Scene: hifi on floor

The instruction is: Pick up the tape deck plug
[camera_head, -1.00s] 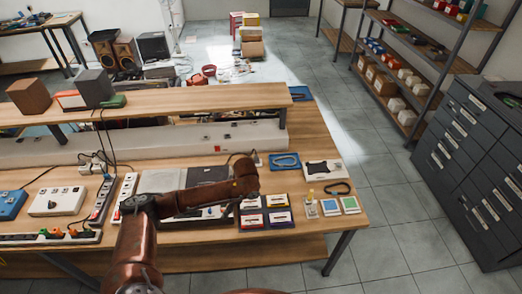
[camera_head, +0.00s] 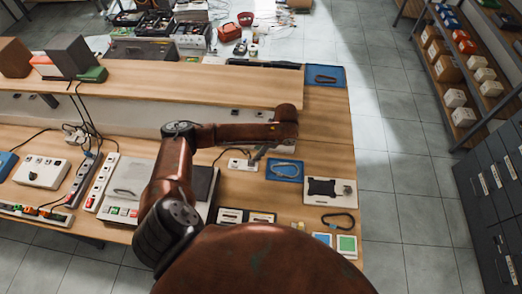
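I cannot tell which plug is the tape deck's. Coloured plugs sit in a power strip (camera_head: 38,214) at the workbench's left front. A second strip (camera_head: 80,181) and a white strip with red switches (camera_head: 101,182) lie beside it, with dark cables nearby. My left arm reaches over the bench, and its small grey gripper (camera_head: 258,155) hangs by a white socket block (camera_head: 240,165) with a dark cable. Its fingers are too small and partly hidden to tell whether they are open or touching anything. My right gripper is not in view.
A raised shelf (camera_head: 200,82) runs along the bench's back, holding boxes at left. A blue tray (camera_head: 285,170) and a white box (camera_head: 329,191) lie right of my gripper. Hi-fi gear (camera_head: 190,35) stands on the floor beyond.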

